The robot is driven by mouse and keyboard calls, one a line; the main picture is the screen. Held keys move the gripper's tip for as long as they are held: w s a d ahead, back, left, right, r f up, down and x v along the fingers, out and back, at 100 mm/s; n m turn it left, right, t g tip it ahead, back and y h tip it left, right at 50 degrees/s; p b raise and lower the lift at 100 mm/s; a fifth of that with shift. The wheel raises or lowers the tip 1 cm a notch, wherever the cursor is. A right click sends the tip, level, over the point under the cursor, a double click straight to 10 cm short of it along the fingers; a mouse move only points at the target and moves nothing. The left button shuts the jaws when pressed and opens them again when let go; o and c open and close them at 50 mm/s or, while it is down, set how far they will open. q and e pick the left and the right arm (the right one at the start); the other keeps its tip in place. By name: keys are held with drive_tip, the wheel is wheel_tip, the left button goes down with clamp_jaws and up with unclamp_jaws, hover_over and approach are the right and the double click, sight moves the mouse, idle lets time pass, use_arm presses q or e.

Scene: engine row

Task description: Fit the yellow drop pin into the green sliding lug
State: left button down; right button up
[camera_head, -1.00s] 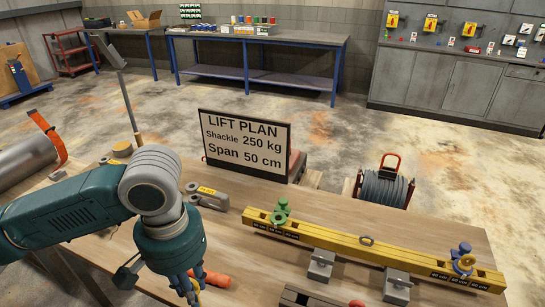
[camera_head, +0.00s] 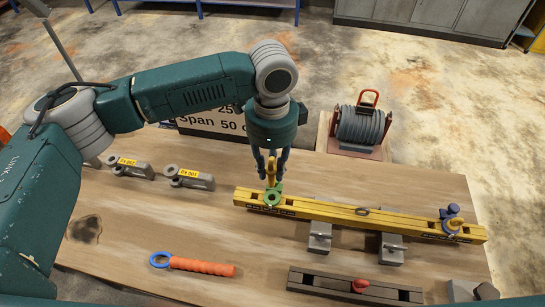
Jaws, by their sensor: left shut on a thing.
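The yellow beam (camera_head: 330,211) lies across two grey supports on the wooden table. The green sliding lug (camera_head: 273,196) sits on the beam near its left end. My left gripper (camera_head: 271,172) points down directly over the lug, shut on the yellow drop pin (camera_head: 270,178). The pin's lower end meets the lug in the picture; whether it is inside the hole I cannot tell. A blue lug (camera_head: 452,213) with a yellow part beside it sits near the beam's right end. My right gripper is not in view.
Two grey shackles with yellow labels (camera_head: 190,178) lie left of the beam. An orange-handled tool with a blue ring (camera_head: 203,266) and a dark bar with a red knob (camera_head: 325,284) lie in front. A cable reel (camera_head: 361,126) stands behind. My arm partly covers the sign (camera_head: 220,127).

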sight(272, 179)
use_arm(q)
drive_tip(key=shift+w+d, duration=0.1)
drive_tip(key=shift+w, duration=0.1)
drive_tip(key=shift+w+f, duration=0.1)
drive_tip(key=shift+w, duration=0.15)
drive_tip(key=shift+m+p, duration=0.3)
drive_tip(key=shift+p, duration=0.25)
wheel_tip(272, 179, down, 2)
drive_tip(key=shift+f+b, duration=0.15)
drive_tip(key=shift+b, duration=0.35)
drive_tip(key=shift+f, duration=0.85)
drive_tip(key=shift+f+b, duration=0.5)
drive_tip(key=shift+f, duration=0.35)
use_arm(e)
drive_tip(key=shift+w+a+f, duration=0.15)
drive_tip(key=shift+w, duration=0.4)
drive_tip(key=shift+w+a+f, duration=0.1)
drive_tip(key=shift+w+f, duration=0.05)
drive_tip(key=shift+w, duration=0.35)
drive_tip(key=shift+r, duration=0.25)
